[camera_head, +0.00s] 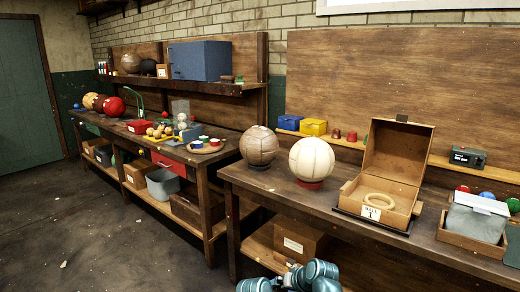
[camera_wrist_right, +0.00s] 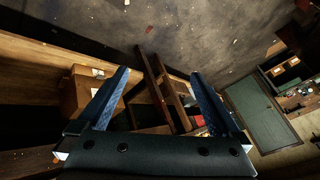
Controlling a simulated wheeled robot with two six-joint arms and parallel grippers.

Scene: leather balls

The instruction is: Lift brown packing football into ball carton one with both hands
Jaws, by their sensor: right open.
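The brown football (camera_head: 259,146) sits on a dark ring stand near the left end of the right workbench. A cream ball (camera_head: 311,159) on a red ring stands just right of it. The ball carton (camera_head: 378,190), marked with a "1" label, stands open further right, its lid tilted back and a pale ring inside. Teal parts of my arm show at the bottom edge of the head view, well below the bench top; no fingertips are seen there. In the right wrist view my right gripper (camera_wrist_right: 166,100) is open and empty, its two blue fingers wide apart. My left gripper is not seen.
The right workbench (camera_head: 280,190) has bare wood at its front left. A grey bin in a wooden tray (camera_head: 470,235) stands right of the carton. A cardboard box (camera_head: 298,240) lies on the lower shelf. Open floor (camera_head: 110,240) lies at left.

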